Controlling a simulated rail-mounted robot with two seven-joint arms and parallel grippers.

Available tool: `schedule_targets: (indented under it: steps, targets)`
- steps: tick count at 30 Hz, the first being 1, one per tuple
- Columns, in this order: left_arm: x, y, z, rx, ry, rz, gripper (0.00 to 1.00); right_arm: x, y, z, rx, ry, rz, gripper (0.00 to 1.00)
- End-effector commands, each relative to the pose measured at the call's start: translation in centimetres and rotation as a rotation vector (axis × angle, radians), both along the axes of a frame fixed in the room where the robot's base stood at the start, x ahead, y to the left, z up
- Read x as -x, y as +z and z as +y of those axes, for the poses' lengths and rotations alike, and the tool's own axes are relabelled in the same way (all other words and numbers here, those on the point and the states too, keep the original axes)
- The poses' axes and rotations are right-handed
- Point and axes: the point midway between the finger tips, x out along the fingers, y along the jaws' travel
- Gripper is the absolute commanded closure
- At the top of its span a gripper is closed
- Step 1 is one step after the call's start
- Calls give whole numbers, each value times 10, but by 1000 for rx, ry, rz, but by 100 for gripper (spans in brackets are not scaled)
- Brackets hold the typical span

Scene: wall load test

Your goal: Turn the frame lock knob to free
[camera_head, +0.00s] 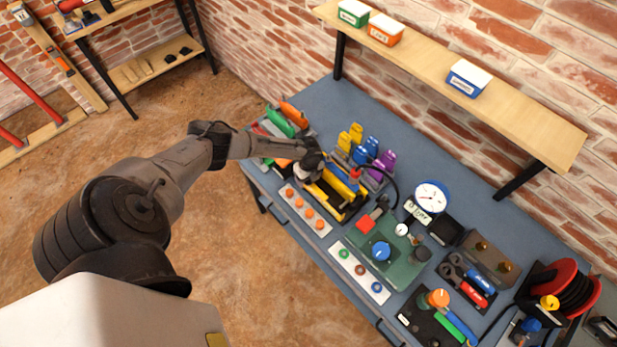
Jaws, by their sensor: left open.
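My left arm reaches in from the left over the blue workbench (345,103). Its gripper (309,168) is open above a yellow and black frame (331,195). The arm and gripper hide part of that frame, and I cannot see anything held between the jaws. I cannot tell which part is the frame lock knob, nor its setting. A blue knob (381,251) stands on a green plate (402,262), and an orange knob (438,298) is on a black board, both to the right of the gripper. My right gripper is not in view.
Yellow, blue and purple clips (370,149) stand close behind the gripper. A white strip with orange buttons (306,210) lies in front. A round gauge (431,196) and cable reel (565,288) are to the right. A wall shelf (450,68) holds small boxes.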

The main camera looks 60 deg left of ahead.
Motion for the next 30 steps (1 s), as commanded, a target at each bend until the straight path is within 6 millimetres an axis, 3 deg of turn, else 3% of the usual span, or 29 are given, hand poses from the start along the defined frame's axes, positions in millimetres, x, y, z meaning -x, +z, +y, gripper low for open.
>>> schedule_targets:
  steps: [9,24,30]
  targets:
    - [0,-1,0,1,0,0,31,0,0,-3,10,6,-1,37]
    - [0,-1,0,0,0,0,78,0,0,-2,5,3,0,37]
    - [0,-1,0,1,14,1,80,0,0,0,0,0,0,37]
